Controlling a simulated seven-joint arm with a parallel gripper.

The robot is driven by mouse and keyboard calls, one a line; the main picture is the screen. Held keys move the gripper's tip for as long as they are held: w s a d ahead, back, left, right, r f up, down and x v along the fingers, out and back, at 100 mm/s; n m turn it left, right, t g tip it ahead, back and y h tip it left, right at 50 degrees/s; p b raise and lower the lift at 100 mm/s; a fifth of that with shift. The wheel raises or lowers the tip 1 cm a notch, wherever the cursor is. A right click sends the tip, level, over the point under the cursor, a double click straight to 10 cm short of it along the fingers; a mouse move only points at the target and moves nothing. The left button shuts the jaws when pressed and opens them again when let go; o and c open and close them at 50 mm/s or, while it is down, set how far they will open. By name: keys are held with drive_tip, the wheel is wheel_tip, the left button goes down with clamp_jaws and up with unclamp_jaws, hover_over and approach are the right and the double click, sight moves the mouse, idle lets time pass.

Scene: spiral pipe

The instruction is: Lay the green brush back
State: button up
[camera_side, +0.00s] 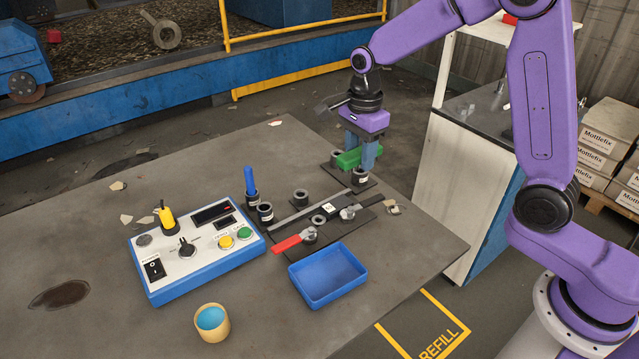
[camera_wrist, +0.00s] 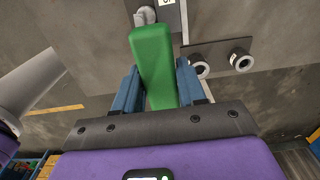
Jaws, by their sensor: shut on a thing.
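The green brush (camera_side: 348,159) is a thick green bar held level between the two blue fingers of my gripper (camera_side: 361,150). In the wrist view the brush (camera_wrist: 153,58) runs away from my gripper (camera_wrist: 158,88), with a finger on each side of it. My gripper points down at the far right part of the table, above a dark plate (camera_side: 341,179) with dark ring holders. Whether the brush touches the plate or holders I cannot tell. Its underside is hidden. In the wrist view a dark plate (camera_wrist: 215,46) with two pale-rimmed rings lies right of the brush.
Left of the plate stand dark cups, one with a blue stick (camera_side: 249,182). A pipe fixture with a red lever (camera_side: 292,242), a blue tray (camera_side: 327,276), a control box (camera_side: 195,250) and a paint cup (camera_side: 211,322) are nearer. A white cabinet (camera_side: 462,190) stands right of the table.

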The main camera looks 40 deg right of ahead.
drive_tip(key=shift+w+d, duration=0.15)
drive_tip(key=shift+d, duration=0.1)
drive_tip(key=w+a+f, duration=0.1)
drive_tip(key=w+f, duration=0.3)
drive_tip(key=w, duration=0.4)
hover_over(316, 183)
drive_tip(key=f, duration=0.5)
drive_tip(key=shift+s+f, duration=0.1)
drive_tip(key=shift+s, duration=0.15)
drive_tip(key=shift+w+f, duration=0.15)
drive_tip(key=shift+f, duration=1.65)
drive_tip(key=o, duration=1)
drive_tip(key=shift+f, duration=0.15)
